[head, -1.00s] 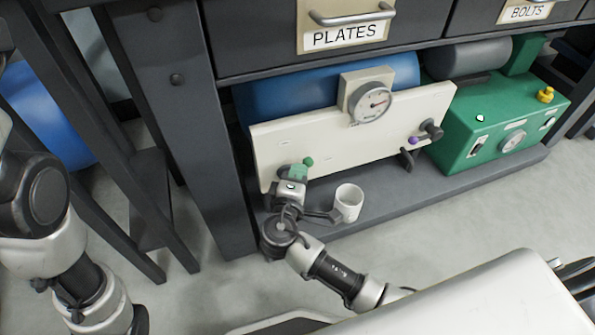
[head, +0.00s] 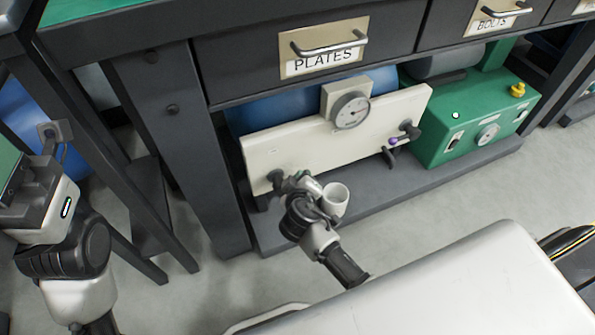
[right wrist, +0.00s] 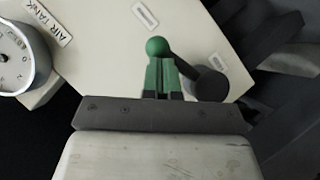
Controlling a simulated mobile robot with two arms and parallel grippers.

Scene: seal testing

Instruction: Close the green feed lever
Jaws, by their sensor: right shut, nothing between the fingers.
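The green feed lever shows in the right wrist view as a green ball knob (right wrist: 157,46) on a dark arm that runs down right to a dark round hub (right wrist: 210,85). My right gripper (right wrist: 161,78) is shut and empty, its green fingers side by side just below the knob; I cannot tell whether they touch it. In the head view my right gripper (head: 290,181) is at the left end of the cream panel (head: 290,145), and the knob is hidden there. My left gripper (head: 45,205) is at the far left, away from the panel; its fingers are not clear.
A dial gauge (head: 350,110) is on the panel. A purple-tipped lever (head: 393,141) is at its right end. A green box (head: 480,120) stands further right. The drawer unit overhangs above.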

